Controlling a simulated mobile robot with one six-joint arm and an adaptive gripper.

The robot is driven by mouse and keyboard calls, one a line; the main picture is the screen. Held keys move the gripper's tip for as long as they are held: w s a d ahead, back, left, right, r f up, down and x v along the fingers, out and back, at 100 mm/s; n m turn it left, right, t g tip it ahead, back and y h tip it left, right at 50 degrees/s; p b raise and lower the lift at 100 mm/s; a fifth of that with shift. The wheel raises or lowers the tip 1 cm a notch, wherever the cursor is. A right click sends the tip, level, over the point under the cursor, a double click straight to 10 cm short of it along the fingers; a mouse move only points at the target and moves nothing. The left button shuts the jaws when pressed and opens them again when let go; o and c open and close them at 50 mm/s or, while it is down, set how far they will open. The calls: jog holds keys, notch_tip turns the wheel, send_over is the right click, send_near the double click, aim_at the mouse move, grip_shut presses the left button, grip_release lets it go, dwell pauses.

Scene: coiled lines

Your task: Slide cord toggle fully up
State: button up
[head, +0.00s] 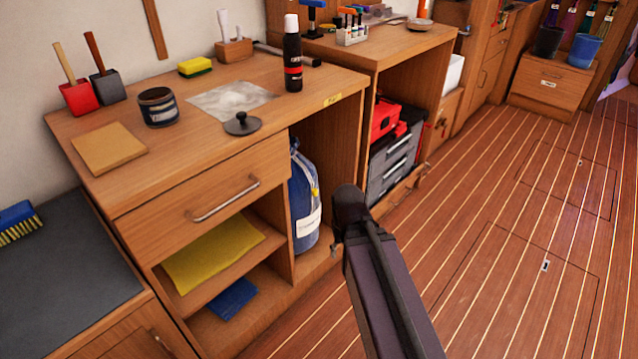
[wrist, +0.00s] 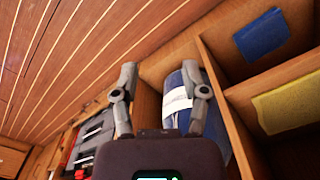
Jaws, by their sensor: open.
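A blue drawstring bag (head: 302,210) stands upright in the open cabinet bay, its gathered neck at the top and a white label low on its front. A small yellow piece (head: 315,189), probably the cord toggle, shows on the right side of its upper part. The bag also appears in the wrist view (wrist: 174,83), where the toggle cannot be made out. My gripper (wrist: 159,72) is open and empty, its fingers spread apart. The bag lies beyond the right finger, which partly covers it; contact cannot be judged. My dark arm hides the gripper in the head view.
Wooden partitions enclose the bag's bay. Left of it, shelves hold a yellow cloth (head: 212,257) and a blue cloth (head: 226,298) below a drawer (head: 207,196). Right of it stand grey drawers (head: 392,162) with a red box (head: 384,118). The plank floor (head: 500,220) is clear.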

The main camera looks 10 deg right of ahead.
jog(key=shift+w+a, duration=0.45)
jog(key=shift+w, duration=0.15)
jog(key=shift+o, duration=0.2)
jog(key=shift+o, duration=0.4)
jog(key=shift+a, duration=0.1)
jog(key=w+f+n+t+y+b, duration=0.3)
jog(key=w+n+t+y+b, duration=0.25)
jog(key=w, duration=0.45)
jog(key=w+d+r+n+t+y+b, duration=0.2)
jog(key=w+d+t+b, duration=0.3)
jog(key=w, duration=0.4)
jog(key=shift+w+d+r+y+b, duration=0.2)
jog(key=shift+d+r+y+b, duration=0.15)
jog(key=shift+d+r+b, duration=0.2)
jog(key=shift+f, duration=0.1)
